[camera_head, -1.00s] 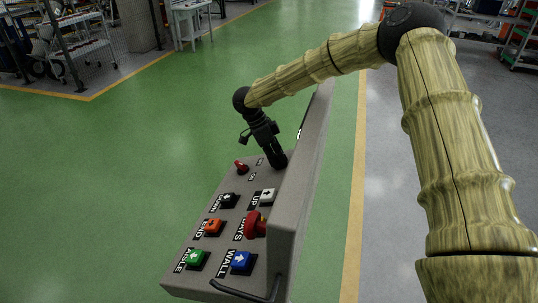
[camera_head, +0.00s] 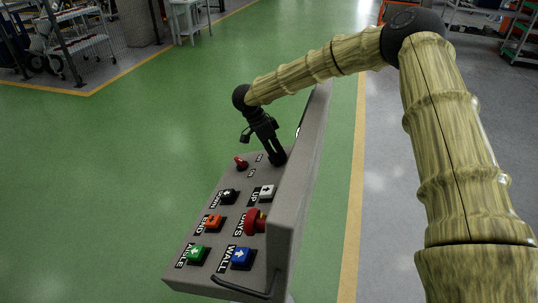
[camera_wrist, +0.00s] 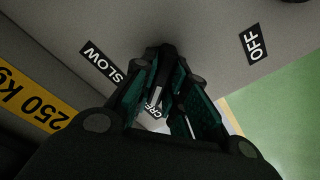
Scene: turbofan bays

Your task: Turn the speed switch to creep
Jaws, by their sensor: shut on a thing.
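My gripper (camera_head: 277,158) points down at the far end of the grey control panel, beside its raised right wall. In the wrist view, my gripper (camera_wrist: 165,62) has its two green-lined fingers closed around the dark knob of the speed switch (camera_wrist: 158,54), which is mostly hidden between them. A partly covered label beginning "CRE" (camera_wrist: 154,108) shows between the fingers. I cannot tell which label the knob points at.
The grey panel (camera_head: 184,281) also carries a red knob (camera_head: 241,163), a red mushroom button (camera_head: 252,222), and several square buttons, including green (camera_head: 196,253) and blue (camera_head: 241,257). A black handle (camera_head: 240,289) is at the near edge. Green floor (camera_head: 120,170) left of the panel is clear.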

